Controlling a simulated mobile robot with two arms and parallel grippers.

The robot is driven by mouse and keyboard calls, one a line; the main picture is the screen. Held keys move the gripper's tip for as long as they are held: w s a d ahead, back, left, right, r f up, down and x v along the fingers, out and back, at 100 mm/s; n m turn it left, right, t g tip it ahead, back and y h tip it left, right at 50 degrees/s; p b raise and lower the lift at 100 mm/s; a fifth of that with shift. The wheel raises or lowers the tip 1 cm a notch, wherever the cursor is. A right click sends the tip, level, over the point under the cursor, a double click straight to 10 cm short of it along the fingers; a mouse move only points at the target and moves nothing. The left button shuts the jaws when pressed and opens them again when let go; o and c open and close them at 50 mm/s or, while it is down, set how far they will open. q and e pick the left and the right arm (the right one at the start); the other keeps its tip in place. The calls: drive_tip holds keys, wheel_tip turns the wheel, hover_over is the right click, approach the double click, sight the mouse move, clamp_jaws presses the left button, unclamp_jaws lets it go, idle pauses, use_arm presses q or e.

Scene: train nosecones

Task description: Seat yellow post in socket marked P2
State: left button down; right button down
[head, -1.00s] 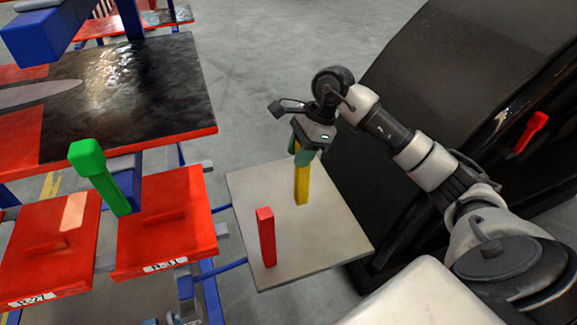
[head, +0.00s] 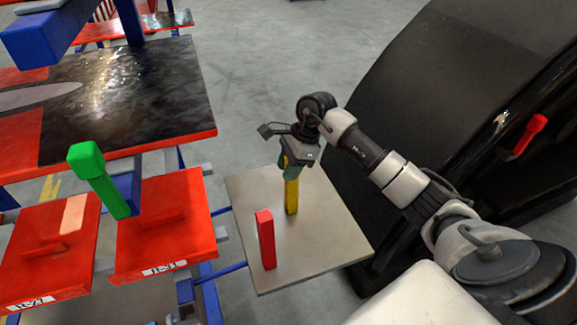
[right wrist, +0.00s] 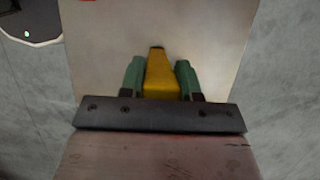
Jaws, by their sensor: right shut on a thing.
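The yellow post (head: 291,195) stands upright over the grey plate (head: 325,230) in the head view. My right gripper (head: 290,165) is shut on its upper part, coming from above. In the right wrist view the yellow post (right wrist: 161,78) sits between the two green fingers. I cannot tell whether its lower end touches the plate. A red post (head: 266,240) stands upright on the plate, to the left of and nearer than the yellow one. No P2 mark or socket can be made out. My left gripper is not in view.
Two red panels, one on the left (head: 45,235) and one beside the plate (head: 150,240), lie left of it. A green post (head: 98,182) rises near them. A large black curved body (head: 440,110) stands to the right. The plate's right part is clear.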

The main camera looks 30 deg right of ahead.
drive_tip(key=c, duration=0.8)
unclamp_jaws()
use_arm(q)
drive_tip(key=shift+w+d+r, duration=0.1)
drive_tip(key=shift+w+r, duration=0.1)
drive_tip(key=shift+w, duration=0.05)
